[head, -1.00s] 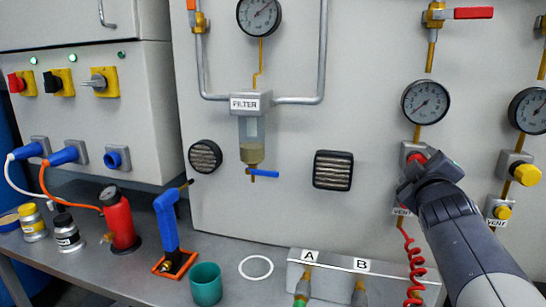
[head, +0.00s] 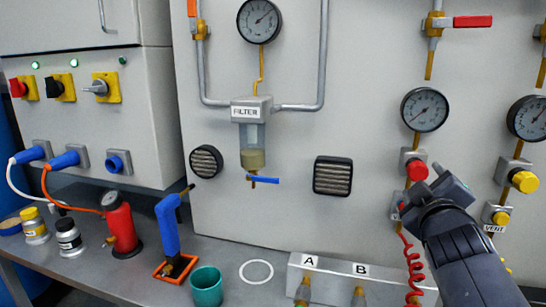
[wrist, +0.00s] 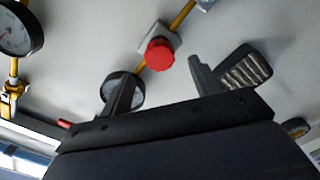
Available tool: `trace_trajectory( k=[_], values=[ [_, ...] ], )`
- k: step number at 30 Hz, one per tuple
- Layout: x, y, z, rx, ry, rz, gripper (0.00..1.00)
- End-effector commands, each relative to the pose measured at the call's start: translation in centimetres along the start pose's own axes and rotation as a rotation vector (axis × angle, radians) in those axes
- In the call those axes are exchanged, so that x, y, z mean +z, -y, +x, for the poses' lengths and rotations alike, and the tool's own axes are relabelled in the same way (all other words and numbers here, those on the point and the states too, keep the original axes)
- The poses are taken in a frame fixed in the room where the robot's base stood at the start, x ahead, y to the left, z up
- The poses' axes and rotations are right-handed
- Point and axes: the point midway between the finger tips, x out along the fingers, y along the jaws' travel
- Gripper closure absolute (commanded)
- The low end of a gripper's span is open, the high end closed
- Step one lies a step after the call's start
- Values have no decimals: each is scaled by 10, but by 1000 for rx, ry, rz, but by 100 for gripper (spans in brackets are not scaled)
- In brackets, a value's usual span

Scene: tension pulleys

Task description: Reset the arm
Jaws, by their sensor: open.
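My gripper (head: 448,182) is at the right of the head view, in front of the wall panel, just below and right of a red knob (head: 416,171). It is open and empty. In the wrist view my gripper's two fingers (wrist: 160,82) stand apart, and the red knob (wrist: 160,54) shows beyond them in the gap, not touched. The knob sits on a square grey plate on a yellow pipe, below a gauge (head: 425,109). My forearm hides part of the panel and the vent label below the knob.
A red coiled hose (head: 413,262) hangs close left of my arm. A yellow knob (head: 524,181) and another gauge (head: 528,117) are at the right. The bench holds a teal cup (head: 207,288), a blue-handled tool (head: 168,225) and a red bottle (head: 121,225).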

Motion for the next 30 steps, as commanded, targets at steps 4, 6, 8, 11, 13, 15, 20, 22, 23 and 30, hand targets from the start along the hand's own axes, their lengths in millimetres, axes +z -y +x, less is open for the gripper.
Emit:
trace_trajectory(
  k=[4, 6, 8, 11, 13, 15, 20, 22, 23, 30],
  values=[
    [-2, -3, -24, 2, -1, -1, 40],
    [-2, -4, -34, 2, -1, 0, 40],
    [-2, -4, -43, 2, -1, 0, 40],
    [2, 3, -41, -2, 0, 0, 40],
    [2, 4, -30, -2, 0, 1, 40],
    [3, 4, -19, -2, 0, 0, 40],
    [2, 4, 5, -2, 0, 1, 40],
    [2, 3, 16, -2, 0, 1, 40],
    [2, 3, 21, -2, 0, 1, 40],
    [1, 3, 58, -2, 0, 1, 40]
  ],
)
